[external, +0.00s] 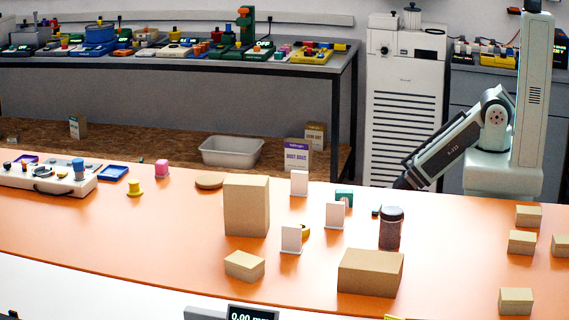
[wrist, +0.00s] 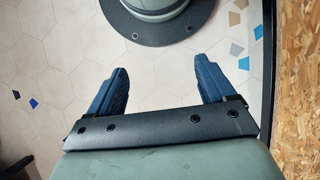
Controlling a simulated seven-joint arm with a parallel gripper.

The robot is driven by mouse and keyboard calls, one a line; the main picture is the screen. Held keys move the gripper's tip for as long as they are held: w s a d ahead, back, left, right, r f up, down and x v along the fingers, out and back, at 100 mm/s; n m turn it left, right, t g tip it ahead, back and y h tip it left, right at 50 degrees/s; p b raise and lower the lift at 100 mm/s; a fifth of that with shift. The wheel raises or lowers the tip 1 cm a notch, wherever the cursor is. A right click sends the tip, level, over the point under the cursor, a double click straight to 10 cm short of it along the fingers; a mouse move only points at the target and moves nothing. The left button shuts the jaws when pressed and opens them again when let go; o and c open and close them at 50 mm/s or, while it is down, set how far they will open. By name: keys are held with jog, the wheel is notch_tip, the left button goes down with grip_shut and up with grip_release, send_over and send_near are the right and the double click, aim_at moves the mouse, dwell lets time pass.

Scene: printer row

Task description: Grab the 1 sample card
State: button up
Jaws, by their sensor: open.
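Three white upright cards stand on the orange table: one at the back (external: 299,183), one at the middle right (external: 335,214) and one nearer the front (external: 291,238). Their visible faces look blank, so I cannot tell which is the 1 sample card. My gripper (wrist: 161,66) is open and empty in the wrist view, with two dark blue fingers spread wide over the tiled floor. No card shows there. In the external view my arm slopes down to the table's far edge, right of the cards. The gripper itself is not clear there.
A tall cardboard box (external: 246,206) stands left of the cards. A wide box (external: 370,272), a small box (external: 244,265) and a dark jar (external: 391,228) stand around them. Several small boxes sit at right. A control panel (external: 45,174) is at far left. Open table lies between.

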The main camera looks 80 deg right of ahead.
jog(key=w+a+r+t+y, duration=0.1)
jog(key=w+a+r, duration=0.15)
jog(key=w, duration=0.45)
jog(key=w+a+r+t, duration=0.1)
jog(key=w+r, duration=0.3)
jog(key=w, duration=0.2)
jog(key=n+t+y, duration=0.4)
jog(key=n+y, duration=1.3)
send_near(301, 179)
jog(key=shift+w+a+f, duration=0.2)
jog(key=shift+a+f, duration=0.15)
jog(key=shift+a, duration=0.25)
jog(key=shift+w+a+f, duration=0.15)
jog(key=shift+a+f, duration=0.25)
jog(key=shift+a, duration=0.2)
jog(key=shift+w+a+r, duration=0.1)
jog(key=shift+a, duration=1.2)
jog(key=shift+w+a+r, duration=0.1)
jog(key=shift+a, duration=1.2)
